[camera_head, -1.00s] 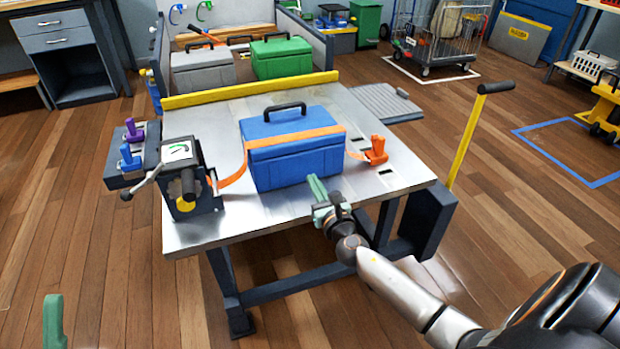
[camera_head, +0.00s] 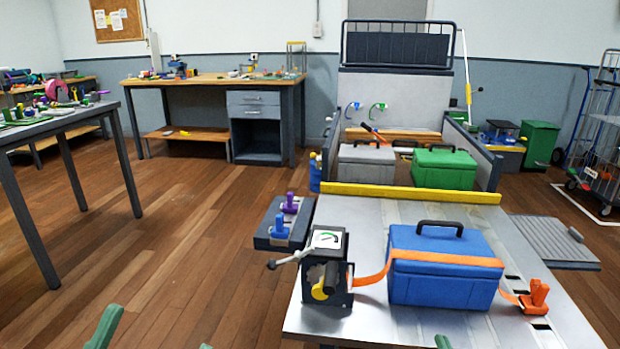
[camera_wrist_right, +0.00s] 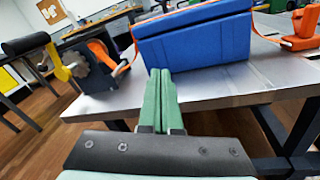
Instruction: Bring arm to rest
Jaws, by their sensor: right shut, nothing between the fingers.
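My right gripper shows in the head view only as a green fingertip (camera_head: 443,342) at the bottom edge. In the right wrist view its two green fingers (camera_wrist_right: 163,102) are shut together and empty, just in front of the blue toolbox. The blue toolbox (camera_head: 441,285) stands on the metal table, with an orange strap (camera_head: 445,259) across it; it also shows in the right wrist view (camera_wrist_right: 195,52). Two green fingertips of my left gripper (camera_head: 155,339) show apart at the bottom left of the head view. The rest of both arms is out of the head view.
The metal table (camera_head: 350,322) carries a black winch-like device (camera_head: 328,300), an orange buckle (camera_head: 535,297) and a yellow rail (camera_head: 410,193). Grey (camera_head: 366,163) and green (camera_head: 444,168) boxes stand behind. Floor left of the table is open, up to another table (camera_head: 60,122).

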